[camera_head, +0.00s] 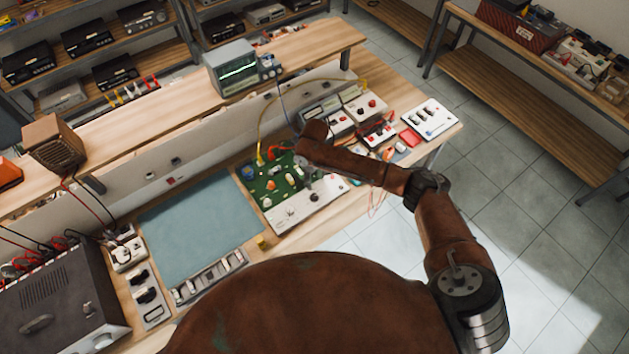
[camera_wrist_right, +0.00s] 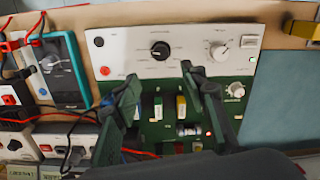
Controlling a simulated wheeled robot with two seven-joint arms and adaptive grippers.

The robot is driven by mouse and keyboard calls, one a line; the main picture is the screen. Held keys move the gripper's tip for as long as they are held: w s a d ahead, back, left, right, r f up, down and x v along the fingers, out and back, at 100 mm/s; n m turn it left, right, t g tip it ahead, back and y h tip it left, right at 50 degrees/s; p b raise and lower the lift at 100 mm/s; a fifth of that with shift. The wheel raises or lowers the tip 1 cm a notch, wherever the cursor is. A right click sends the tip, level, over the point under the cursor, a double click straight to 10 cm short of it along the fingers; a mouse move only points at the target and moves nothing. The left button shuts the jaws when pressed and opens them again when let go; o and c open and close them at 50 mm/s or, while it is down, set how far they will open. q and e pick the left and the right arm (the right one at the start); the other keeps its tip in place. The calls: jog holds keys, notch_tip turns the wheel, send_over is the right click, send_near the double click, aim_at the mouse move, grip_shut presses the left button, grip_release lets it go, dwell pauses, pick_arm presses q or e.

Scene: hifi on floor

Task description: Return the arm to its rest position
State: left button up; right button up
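My right arm (camera_head: 440,220), reddish brown, reaches in from the lower right of the head view and bends over the bench. My right gripper (camera_head: 304,170) is above the green circuit board (camera_head: 268,188), partly hidden by its own arm. In the right wrist view the two dark green fingers stand apart, so the right gripper (camera_wrist_right: 160,74) is open, with nothing held between them. Behind the fingers are the board's white knob panel (camera_wrist_right: 180,48) and small coloured parts. I cannot tell whether the fingertips touch the board. My left gripper is not in view.
A blue-grey mat (camera_head: 195,225) lies bare left of the board. An oscilloscope (camera_head: 232,68) stands on the raised shelf. Power units (camera_head: 345,115) and a white panel (camera_head: 428,118) are to the right. A large grey device (camera_head: 60,300) is front left. The tiled floor (camera_head: 520,190) is clear.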

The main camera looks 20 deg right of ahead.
dwell(0.4)
jog(key=s+a+f+t+y, duration=0.1)
jog(key=s+a+f+y, duration=0.15)
jog(key=s, duration=0.45)
jog(key=s+a+f+t+y, duration=0.1)
jog(key=s+a+f, duration=0.15)
jog(key=s, duration=0.55)
jog(key=s+d+r+m+t+h, duration=0.1)
jog(key=s+d+r+m+h, duration=0.15)
jog(key=s+d, duration=0.85)
jog(key=s+d+r+m+t+h, duration=0.15)
jog(key=s+d+r+m, duration=0.25)
jog(key=s+d, duration=0.6)
notch_tip(320, 180, down, 42)
jog(key=d+r+g+b, duration=0.1)
jog(key=g+b, duration=0.1)
jog(key=b, duration=0.8)
jog(key=s+f+b, duration=0.3)
jog(key=s+f, duration=0.7)
jog(key=f, duration=0.2)
jog(key=s+f+n+g+b, duration=0.1)
jog(key=s+f+b, duration=0.3)
jog(key=s+f, duration=0.6)
notch_tip(320, 180, down, 3)
jog(key=shift+r, duration=0.2)
